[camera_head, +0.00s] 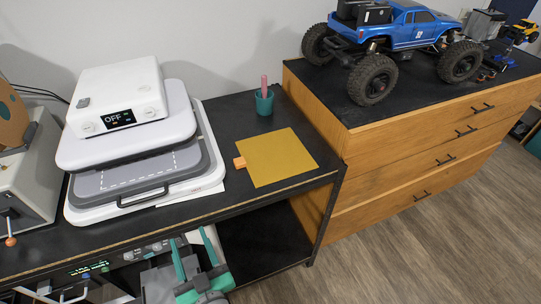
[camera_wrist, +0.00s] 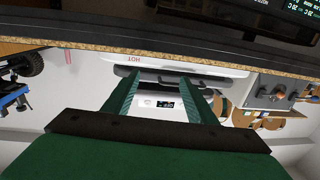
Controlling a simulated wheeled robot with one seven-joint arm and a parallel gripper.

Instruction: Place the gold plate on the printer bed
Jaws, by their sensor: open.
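The gold plate (camera_head: 278,155) is a flat square sheet lying on the black tabletop, right of a white machine. A small orange tab (camera_head: 239,162) shows at its left edge. The white machine (camera_head: 115,95) has a display reading OFF and a grey flat pad (camera_head: 148,178) with a dashed outline under its raised upper part. I cannot tell for certain whether this pad is the printer bed. My gripper (camera_head: 194,254) is open and empty, in front of the table's front edge, apart from the plate. In the wrist view my green fingers (camera_wrist: 161,88) are spread, with the machine beyond them.
A teal cup (camera_head: 264,104) with a pink stick stands behind the plate. A wooden drawer cabinet (camera_head: 400,150) with a blue crawler truck (camera_head: 400,25) on top stands to the right. Equipment with a lit display (camera_head: 88,268) sits below the tabletop. Floor at right is clear.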

